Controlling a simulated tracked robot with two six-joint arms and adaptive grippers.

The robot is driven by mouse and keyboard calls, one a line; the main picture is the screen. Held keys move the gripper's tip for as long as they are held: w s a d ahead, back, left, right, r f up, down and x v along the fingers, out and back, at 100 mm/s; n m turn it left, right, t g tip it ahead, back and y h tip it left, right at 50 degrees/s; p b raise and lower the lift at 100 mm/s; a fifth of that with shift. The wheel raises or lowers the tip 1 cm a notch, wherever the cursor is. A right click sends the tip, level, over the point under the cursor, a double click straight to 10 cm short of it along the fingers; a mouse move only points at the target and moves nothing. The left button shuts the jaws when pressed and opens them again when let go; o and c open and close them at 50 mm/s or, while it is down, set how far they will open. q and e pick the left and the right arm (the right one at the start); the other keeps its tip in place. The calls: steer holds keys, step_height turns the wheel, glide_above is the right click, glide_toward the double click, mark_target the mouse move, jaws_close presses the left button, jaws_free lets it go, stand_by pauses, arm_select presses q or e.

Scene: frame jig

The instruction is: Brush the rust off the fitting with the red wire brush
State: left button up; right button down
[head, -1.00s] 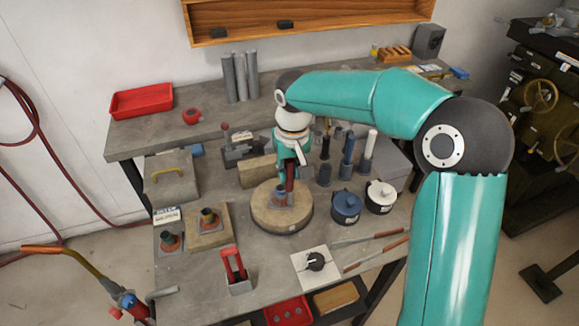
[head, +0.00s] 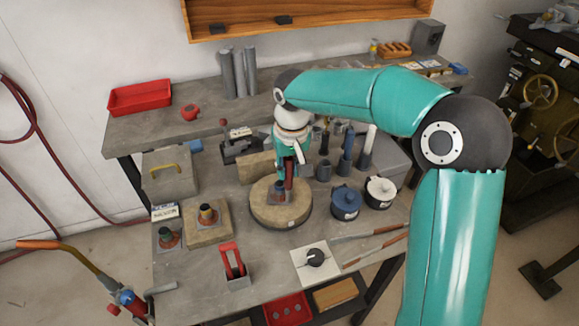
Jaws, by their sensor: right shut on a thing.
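My right gripper (head: 289,170) is at the middle of the bench, pointing down and shut on a dark red brush (head: 289,184). The brush stands roughly upright, and its lower end is at the fitting (head: 278,188). I cannot tell whether its bristles touch the fitting. The fitting is small, dark blue and reddish, and sits on a round tan turntable (head: 265,212). The gripper and brush partly hide the fitting. My left gripper is not in view.
Two similar fittings stand to the left, one on a tan board (head: 222,236). A blue pot (head: 345,204) and a white-lidded pot (head: 380,192) stand close right of the turntable. A red-handled holder (head: 233,262) and a knob plate (head: 316,260) are in front.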

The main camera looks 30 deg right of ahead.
steer(key=shift+f, duration=0.3)
